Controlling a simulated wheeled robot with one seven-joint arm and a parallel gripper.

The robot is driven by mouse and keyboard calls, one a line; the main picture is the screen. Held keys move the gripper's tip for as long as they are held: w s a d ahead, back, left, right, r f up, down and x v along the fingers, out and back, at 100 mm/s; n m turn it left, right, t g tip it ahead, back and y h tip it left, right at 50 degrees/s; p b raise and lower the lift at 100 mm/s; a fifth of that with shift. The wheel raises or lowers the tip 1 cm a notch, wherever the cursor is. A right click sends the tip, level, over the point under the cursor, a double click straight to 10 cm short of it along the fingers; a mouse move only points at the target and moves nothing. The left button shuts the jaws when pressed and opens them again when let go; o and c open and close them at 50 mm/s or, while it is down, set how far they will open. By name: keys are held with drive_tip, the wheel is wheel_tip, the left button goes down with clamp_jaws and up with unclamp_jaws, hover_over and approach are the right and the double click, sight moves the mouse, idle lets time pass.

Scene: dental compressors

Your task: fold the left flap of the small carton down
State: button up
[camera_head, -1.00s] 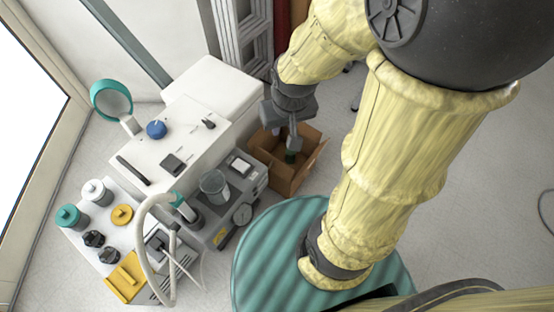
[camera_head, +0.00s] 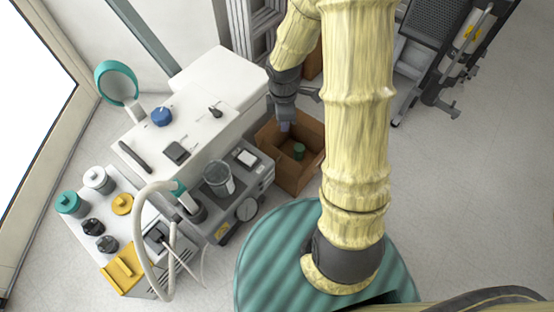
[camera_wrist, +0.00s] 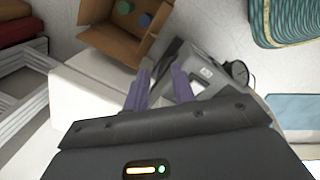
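The small carton (camera_head: 290,178) is brown and open at the top, on the floor beside the grey compressor unit. A green round item (camera_head: 299,151) shows inside it. In the wrist view the carton (camera_wrist: 108,42) is at the top, with a green and a blue round item inside. I cannot clearly tell its left flap from its walls. My gripper (camera_head: 286,126) is at the carton's far left edge in the head view; whether it touches is unclear. In the wrist view its two purplish fingers (camera_wrist: 160,76) are apart with nothing held between them.
The grey unit (camera_head: 240,188) with a gauge and glass jar stands close left of the carton. A white cabinet (camera_head: 215,82) is behind it. A teal striped round surface (camera_head: 275,255) lies in front. Open floor (camera_head: 460,190) is at right; dark equipment (camera_head: 440,50) stands at the back right.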

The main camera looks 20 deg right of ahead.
sight(278, 160)
drive_tip(key=w+f+n+b, duration=0.1)
drive_tip(key=w+f+n, duration=0.3)
drive_tip(key=f+n, duration=0.5)
drive_tip(key=shift+w+a+f+g+b, duration=0.15)
drive_tip(key=shift+a+f+g+b, duration=0.2)
drive_tip(key=shift+f, duration=0.55)
wheel_tip(278, 160, down, 18)
drive_tip(key=b, duration=1)
drive_tip(key=shift+d+r, duration=0.1)
drive_tip(key=shift+r, duration=0.15)
clamp_jaws()
